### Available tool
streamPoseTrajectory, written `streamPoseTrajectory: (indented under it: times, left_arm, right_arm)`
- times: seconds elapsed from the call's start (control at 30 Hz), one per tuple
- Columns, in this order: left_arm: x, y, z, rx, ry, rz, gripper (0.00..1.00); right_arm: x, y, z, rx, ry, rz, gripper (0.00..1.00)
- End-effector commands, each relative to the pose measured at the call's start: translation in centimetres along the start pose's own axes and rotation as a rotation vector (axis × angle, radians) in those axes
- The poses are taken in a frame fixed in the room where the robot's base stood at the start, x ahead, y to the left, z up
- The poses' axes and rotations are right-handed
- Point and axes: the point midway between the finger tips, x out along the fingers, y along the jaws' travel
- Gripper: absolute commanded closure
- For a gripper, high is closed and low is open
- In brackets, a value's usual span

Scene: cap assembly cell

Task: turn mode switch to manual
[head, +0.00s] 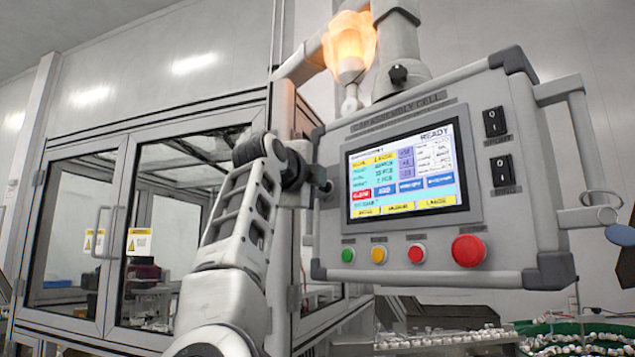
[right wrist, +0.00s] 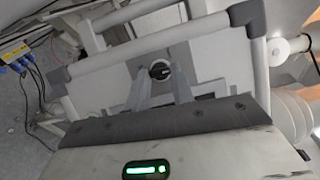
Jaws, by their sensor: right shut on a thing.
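The mode switch is a small round black knob (right wrist: 159,70) with a light mark, on a pale side face of the control box, in the right wrist view. My right gripper (right wrist: 159,82) is shut on it, one grey finger on each side. In the head view my right arm rises from the bottom, and its gripper (head: 316,180) is at the left side of the control panel (head: 330,250). The switch cannot be made out there, and I cannot read its setting. My left gripper is not in view.
A tube handle (right wrist: 150,45) runs close around the gripped area. The panel front carries a lit screen (head: 405,180) reading READY, a red button (head: 468,250) and black rocker switches (head: 495,121). A glass-doored enclosure (head: 115,225) stands left, and a lit lamp (head: 350,42) is above.

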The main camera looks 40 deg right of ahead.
Motion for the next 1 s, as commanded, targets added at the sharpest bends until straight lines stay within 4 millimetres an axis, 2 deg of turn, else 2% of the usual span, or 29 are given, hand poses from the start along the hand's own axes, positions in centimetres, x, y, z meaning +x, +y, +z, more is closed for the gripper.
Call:
streamPoseTrajectory:
  times: [0.1, 0.37, 0.7, 1.0]
  left_arm:
    - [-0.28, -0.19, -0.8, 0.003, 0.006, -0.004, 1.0]
    - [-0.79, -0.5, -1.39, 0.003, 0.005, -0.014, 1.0]
    - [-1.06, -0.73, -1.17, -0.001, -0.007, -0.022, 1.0]
    - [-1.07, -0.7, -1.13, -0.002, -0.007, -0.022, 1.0]
  right_arm:
    - [-0.08, -0.48, 0.16, -0.103, -0.004, 0.043, 0.99]
    - [-0.04, -0.71, 0.21, -0.334, -0.004, 0.138, 0.99]
    - [0.04, -0.75, 0.27, -0.606, -0.002, 0.249, 0.99]
    - [0.1, -0.74, 0.33, -0.76, -0.001, 0.313, 0.99]
